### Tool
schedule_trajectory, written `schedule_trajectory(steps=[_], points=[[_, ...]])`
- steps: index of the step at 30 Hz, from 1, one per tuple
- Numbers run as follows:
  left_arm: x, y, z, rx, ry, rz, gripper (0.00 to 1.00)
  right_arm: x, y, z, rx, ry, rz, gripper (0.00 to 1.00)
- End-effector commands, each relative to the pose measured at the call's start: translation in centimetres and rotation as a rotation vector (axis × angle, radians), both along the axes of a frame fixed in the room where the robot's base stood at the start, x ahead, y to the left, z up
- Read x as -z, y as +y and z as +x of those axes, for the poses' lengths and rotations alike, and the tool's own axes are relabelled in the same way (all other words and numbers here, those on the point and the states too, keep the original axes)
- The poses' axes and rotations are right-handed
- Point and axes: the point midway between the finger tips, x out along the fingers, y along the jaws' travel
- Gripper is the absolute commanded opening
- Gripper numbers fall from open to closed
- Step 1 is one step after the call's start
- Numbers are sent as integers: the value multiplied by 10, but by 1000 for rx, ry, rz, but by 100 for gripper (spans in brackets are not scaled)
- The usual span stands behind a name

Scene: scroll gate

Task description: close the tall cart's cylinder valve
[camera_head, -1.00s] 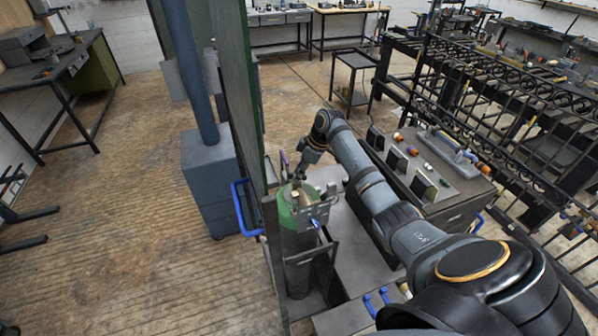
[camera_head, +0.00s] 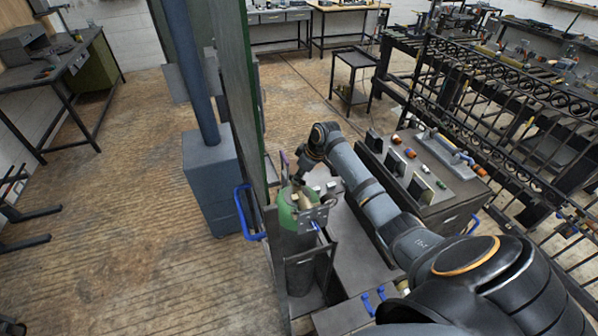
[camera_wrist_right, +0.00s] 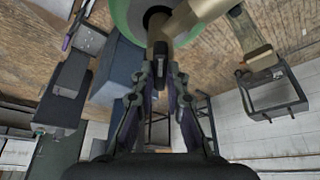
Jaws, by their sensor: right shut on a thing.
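The tall cart (camera_head: 327,262) stands at the centre, holding a gas cylinder (camera_head: 300,273) with a green top (camera_head: 287,216). A brass valve (camera_head: 306,202) sits on top of the cylinder. My right gripper (camera_head: 297,184) reaches down to the valve from above. In the right wrist view, the gripper (camera_wrist_right: 161,75) is shut on the valve's narrow end, and the brass valve body (camera_wrist_right: 192,20) and green top (camera_wrist_right: 122,12) fill the upper part. The fingertips partly hide the gripped piece. My left gripper is not in view.
A tall green panel (camera_head: 236,90) and a grey post (camera_head: 190,75) stand close left of the cart. A control console (camera_head: 425,165) is on the right, before dark metal gates (camera_head: 500,110). Open wooden floor (camera_head: 110,215) lies on the left.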

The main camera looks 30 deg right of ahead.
Motion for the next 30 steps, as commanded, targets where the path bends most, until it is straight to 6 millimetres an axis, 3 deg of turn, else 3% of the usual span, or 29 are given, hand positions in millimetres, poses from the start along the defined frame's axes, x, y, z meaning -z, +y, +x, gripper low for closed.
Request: schedule_trajectory(steps=[5, 30], points=[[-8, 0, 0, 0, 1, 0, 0, -2, 2, 0, 166, -4, -1, 0], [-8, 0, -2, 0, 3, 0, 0, -3, 6, 2, 965, -6, 0, 0]])
